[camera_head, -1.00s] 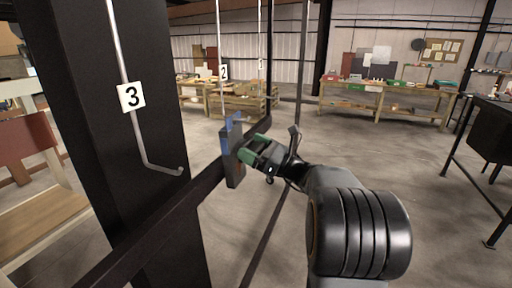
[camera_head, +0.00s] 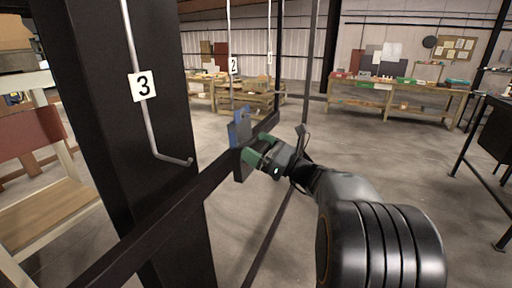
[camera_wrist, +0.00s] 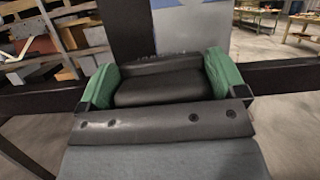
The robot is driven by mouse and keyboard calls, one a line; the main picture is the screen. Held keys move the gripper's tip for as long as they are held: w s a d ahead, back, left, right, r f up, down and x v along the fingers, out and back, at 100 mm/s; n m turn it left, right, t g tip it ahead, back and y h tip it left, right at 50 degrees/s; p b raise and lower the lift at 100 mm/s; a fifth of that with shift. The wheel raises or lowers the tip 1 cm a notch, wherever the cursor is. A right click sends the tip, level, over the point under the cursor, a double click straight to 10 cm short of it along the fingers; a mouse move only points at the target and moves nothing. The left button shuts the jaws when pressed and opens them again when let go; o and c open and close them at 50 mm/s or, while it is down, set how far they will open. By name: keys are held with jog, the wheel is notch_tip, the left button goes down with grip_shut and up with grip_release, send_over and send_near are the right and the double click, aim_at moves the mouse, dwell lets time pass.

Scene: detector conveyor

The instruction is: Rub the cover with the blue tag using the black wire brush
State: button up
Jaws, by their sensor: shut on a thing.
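My gripper (camera_head: 260,151) has green fingers and is right at the cover's right face. It is shut on a black block (camera_wrist: 160,85), which looks like the wire brush. Its bristles are hidden, and I cannot tell whether it touches the cover.
A wooden rack (camera_head: 48,210) is at far left.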

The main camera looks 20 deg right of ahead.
jog(key=shift+s+d+r, duration=0.15)
jog(key=shift+s+d, duration=1.65)
jog(key=shift+s, duration=0.3)
jog(key=shift+s+d+r, duration=0.1)
jog(key=shift+s+d, duration=0.9)
jog(key=shift+s, duration=0.1)
